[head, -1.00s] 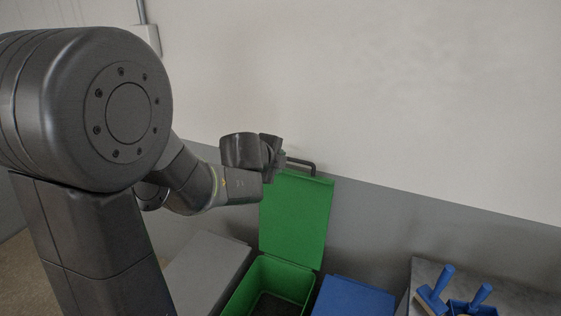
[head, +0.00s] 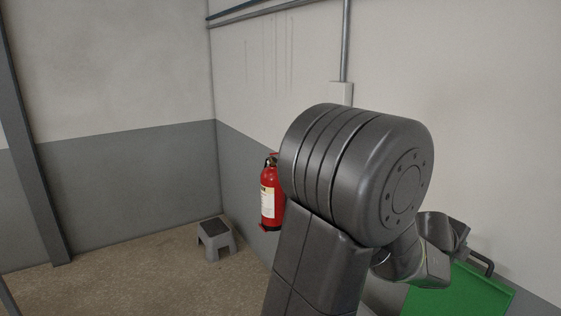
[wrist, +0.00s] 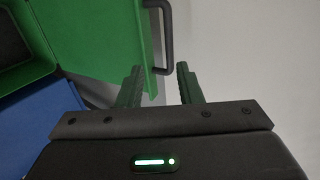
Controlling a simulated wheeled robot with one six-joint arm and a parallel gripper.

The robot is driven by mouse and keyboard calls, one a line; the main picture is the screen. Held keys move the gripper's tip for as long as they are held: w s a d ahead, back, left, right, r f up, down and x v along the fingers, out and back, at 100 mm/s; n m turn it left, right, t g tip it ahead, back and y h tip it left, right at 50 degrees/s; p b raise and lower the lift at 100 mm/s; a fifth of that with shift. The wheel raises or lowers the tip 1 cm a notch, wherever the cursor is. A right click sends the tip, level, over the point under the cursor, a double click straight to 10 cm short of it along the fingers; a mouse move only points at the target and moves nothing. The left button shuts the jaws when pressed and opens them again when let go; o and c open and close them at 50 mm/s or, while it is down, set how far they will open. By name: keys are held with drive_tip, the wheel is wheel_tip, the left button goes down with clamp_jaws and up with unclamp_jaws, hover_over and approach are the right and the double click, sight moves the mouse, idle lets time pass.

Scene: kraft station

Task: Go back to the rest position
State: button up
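My gripper (wrist: 158,84) shows in the wrist view with its two fingers apart and nothing between them. The raised green lid (wrist: 100,38) and its dark handle (wrist: 166,40) lie beyond the fingertips. The fingers look apart from the handle, though the depth is hard to judge. In the head view my arm stands in front of the wall and hides part of the green lid (head: 465,292). The fingers cannot be made out there.
A blue bin lid (wrist: 38,125) and the open green bin's dark inside (wrist: 12,42) show in the wrist view. A red fire extinguisher (head: 270,195) hangs on the wall. A grey step stool (head: 216,238) stands in the corner. The floor at left is clear.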

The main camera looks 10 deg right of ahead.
drive_tip(key=b+x, duration=0.1)
drive_tip(key=x, duration=0.7)
drive_tip(key=shift+d+f, duration=0.2)
drive_tip(key=shift+f, duration=0.1)
